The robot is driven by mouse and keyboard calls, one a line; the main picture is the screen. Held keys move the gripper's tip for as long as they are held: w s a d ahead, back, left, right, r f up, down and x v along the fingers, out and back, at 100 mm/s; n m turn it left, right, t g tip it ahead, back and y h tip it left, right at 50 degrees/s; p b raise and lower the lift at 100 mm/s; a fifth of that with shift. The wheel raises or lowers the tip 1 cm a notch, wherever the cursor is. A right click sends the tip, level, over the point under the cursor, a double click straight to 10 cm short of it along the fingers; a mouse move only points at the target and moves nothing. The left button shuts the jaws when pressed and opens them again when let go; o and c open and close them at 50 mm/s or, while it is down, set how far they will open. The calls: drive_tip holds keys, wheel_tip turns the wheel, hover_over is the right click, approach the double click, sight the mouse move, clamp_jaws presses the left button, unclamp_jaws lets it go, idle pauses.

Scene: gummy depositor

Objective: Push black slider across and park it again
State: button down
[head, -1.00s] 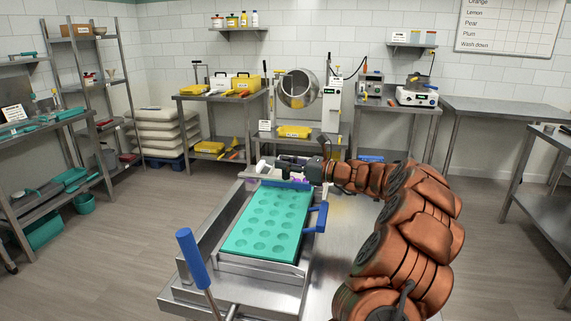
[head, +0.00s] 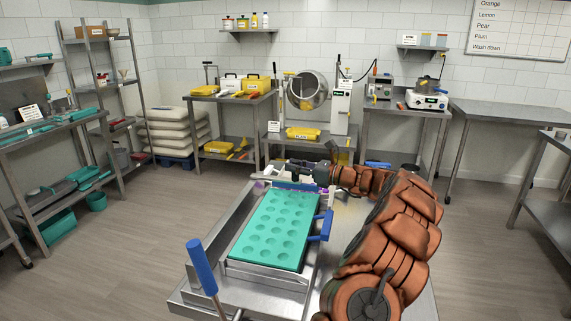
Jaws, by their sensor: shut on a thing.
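My gripper (head: 292,168) is at the far end of the steel depositor bench (head: 196,283), just beyond the mould. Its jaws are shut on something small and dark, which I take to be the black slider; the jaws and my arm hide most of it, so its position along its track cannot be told. A teal mould tray (head: 272,226) with rows of round cavities lies flat in the depositor frame, below and nearer than my gripper. A blue bar (head: 295,187) runs along the mould's far edge.
A blue side handle (head: 324,226) stands right of the mould, close to my arm. A blue-gripped lever (head: 201,266) rises at the front left. Behind stand a table with yellow boxes (head: 259,87) and a steel drum (head: 306,91). The floor at left is clear.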

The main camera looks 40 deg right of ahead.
drive_tip(key=shift+w+d+r, duration=0.15)
drive_tip(key=shift+w+d, duration=0.15)
drive_tip(key=c, duration=0.9)
unclamp_jaws()
drive_tip(key=shift+c, duration=0.2)
drive_tip(key=shift+s, duration=0.15)
drive_tip(key=v, duration=1.2)
